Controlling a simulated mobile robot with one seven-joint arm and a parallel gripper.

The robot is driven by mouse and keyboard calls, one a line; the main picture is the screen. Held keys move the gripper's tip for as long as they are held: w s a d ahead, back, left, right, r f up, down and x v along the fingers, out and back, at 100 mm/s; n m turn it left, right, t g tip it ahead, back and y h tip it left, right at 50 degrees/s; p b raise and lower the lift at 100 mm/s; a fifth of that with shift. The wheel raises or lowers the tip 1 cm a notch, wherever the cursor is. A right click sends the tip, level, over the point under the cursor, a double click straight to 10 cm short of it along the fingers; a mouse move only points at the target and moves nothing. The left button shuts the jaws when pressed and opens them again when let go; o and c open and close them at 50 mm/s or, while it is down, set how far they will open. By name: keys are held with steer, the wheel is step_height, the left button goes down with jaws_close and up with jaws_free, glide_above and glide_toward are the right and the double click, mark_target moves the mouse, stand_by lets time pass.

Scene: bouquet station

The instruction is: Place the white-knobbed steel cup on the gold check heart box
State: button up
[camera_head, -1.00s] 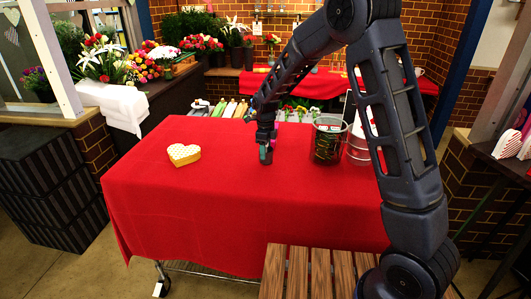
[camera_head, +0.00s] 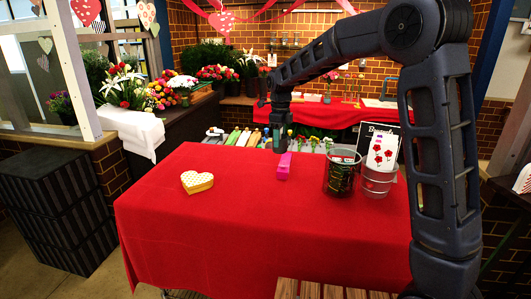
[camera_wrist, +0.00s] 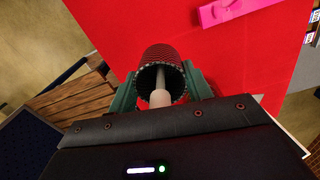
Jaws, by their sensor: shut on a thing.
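The gold check heart box (camera_head: 197,182) lies flat on the left part of the red-covered table, its top clear. My gripper (camera_head: 280,142) is above the table's back edge, to the right of the box and higher than it. In the head view the cup is too small and too dark to tell from the fingers.
The table's middle and front are clear. Flowers and bottles stand behind.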

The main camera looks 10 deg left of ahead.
steer(key=shift+a+r, duration=0.25)
steer(key=shift+r, duration=0.1)
steer(key=a+r+n, duration=0.3)
steer(key=a, duration=1.3)
steer(key=r+n, duration=0.1)
steer(key=n, duration=0.2)
glide_above(200, 180)
step_height(200, 180, down, 19)
steer(key=shift+w+a+f, duration=0.1)
steer(key=shift+a+f, duration=0.05)
steer(key=shift+f, duration=0.05)
steer(key=shift+f, duration=0.1)
steer(key=o, duration=1)
step_height(200, 180, up, 12)
steer(key=shift+w, duration=0.1)
